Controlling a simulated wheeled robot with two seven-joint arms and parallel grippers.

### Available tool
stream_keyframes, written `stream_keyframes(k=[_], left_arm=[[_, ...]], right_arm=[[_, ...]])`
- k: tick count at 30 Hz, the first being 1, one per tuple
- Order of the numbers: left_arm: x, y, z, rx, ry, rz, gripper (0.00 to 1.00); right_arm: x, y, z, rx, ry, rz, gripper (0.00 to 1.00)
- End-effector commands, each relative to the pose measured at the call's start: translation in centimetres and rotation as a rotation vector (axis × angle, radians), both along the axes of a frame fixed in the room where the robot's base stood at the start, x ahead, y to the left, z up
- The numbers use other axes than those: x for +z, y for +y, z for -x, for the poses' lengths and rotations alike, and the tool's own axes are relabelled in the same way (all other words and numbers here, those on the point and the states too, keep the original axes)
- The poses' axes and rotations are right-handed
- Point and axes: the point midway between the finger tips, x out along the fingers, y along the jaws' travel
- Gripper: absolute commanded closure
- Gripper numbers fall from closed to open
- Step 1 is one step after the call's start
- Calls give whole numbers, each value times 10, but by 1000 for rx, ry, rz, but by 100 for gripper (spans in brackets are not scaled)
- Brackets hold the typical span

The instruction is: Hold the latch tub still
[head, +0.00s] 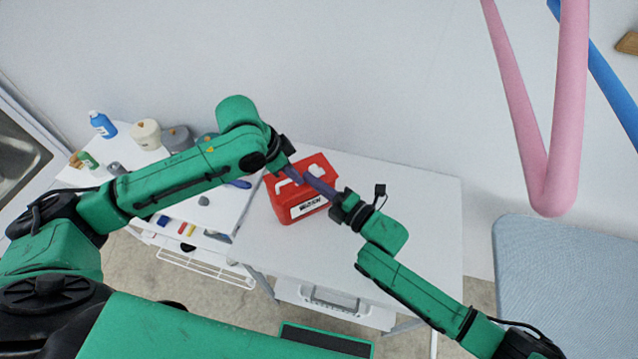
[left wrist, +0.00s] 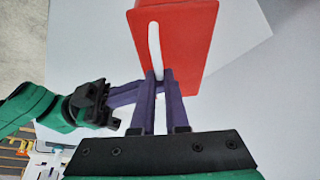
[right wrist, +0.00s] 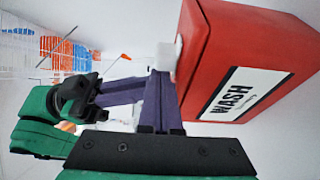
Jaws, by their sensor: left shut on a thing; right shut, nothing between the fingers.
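The latch tub (head: 288,207) is a red box with a white label reading WASH, standing on the white table. It shows large in the right wrist view (right wrist: 225,40) and the left wrist view (left wrist: 185,30). My left gripper (head: 291,177) is shut on the tub's white strip-like handle or latch (left wrist: 154,50); its purple fingers straddle the strip's near end (left wrist: 160,80). My right gripper (head: 308,178) is shut and empty, its fingertips (right wrist: 160,78) close beside the tub's white end piece (right wrist: 168,58). I cannot tell whether they touch it.
The white table (head: 400,210) is clear to the right of the tub. To the left, another surface holds a blue bottle (head: 102,124), pale and grey jars (head: 146,134) and small items. A pink tube-like bar (head: 560,110) hangs at upper right, above a blue-grey padded surface (head: 560,280).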

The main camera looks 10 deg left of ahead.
Motion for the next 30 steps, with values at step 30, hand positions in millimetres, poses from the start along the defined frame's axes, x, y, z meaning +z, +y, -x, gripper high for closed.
stream_keyframes(k=[30], left_arm=[[-1,2,0,3,2,-7,100]], right_arm=[[-3,-64,2,-7,4,7,100]])
